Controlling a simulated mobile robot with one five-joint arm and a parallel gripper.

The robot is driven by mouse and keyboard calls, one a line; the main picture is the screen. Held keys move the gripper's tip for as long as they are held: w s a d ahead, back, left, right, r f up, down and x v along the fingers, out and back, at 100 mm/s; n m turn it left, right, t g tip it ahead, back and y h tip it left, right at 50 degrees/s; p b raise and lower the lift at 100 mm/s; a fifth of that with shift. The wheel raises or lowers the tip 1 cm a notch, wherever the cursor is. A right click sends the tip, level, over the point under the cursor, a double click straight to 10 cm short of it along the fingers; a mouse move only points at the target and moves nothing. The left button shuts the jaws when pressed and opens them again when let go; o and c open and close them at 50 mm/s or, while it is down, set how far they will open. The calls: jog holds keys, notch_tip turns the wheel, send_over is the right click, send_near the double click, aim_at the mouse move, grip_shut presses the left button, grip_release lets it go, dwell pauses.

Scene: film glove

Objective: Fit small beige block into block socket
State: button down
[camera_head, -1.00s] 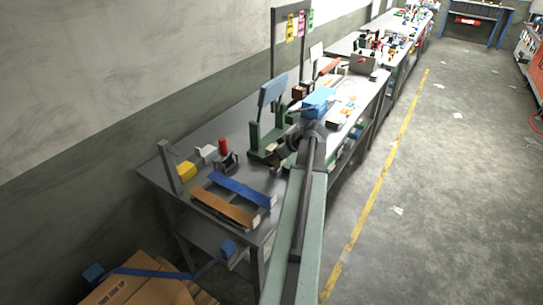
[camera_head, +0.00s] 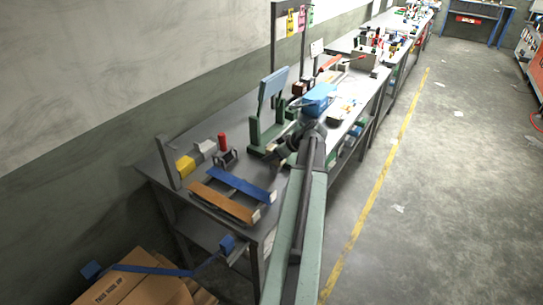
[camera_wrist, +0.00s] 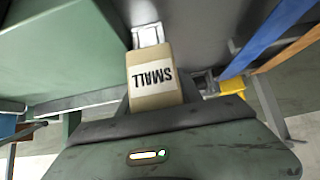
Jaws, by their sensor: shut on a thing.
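The small beige block (camera_wrist: 154,90) with a white "SMALL" label, upside down in the picture, is held in my gripper (camera_wrist: 153,100) in the wrist view. My gripper is shut on it, with the dark jaws at its sides. A bright metallic piece (camera_wrist: 148,35) shows just beyond the block's far end. I cannot tell whether it is the block socket, or whether the block touches it. In the head view my gripper (camera_head: 273,154) is over the bench, beside the green press-like fixture, and the block is too small to make out clearly.
The green fixture (camera_head: 256,136) stands close to my gripper. A blue bar (camera_head: 238,184) and a brown bar (camera_head: 222,202) lie nearer the bench's front end. A yellow block (camera_head: 185,166) and a red cylinder (camera_head: 222,140) stand behind them.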

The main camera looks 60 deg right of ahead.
jog(key=shift+f, duration=0.3)
jog(key=c, duration=0.7)
grip_release()
jog(key=shift+r, duration=0.1)
jog(key=p+v, duration=0.5)
jog(key=v, duration=0.2)
jog(key=shift+s+r, duration=0.1)
jog(key=shift+r, duration=0.3)
jog(key=shift+s+f, duration=0.1)
jog(key=shift+s, duration=0.1)
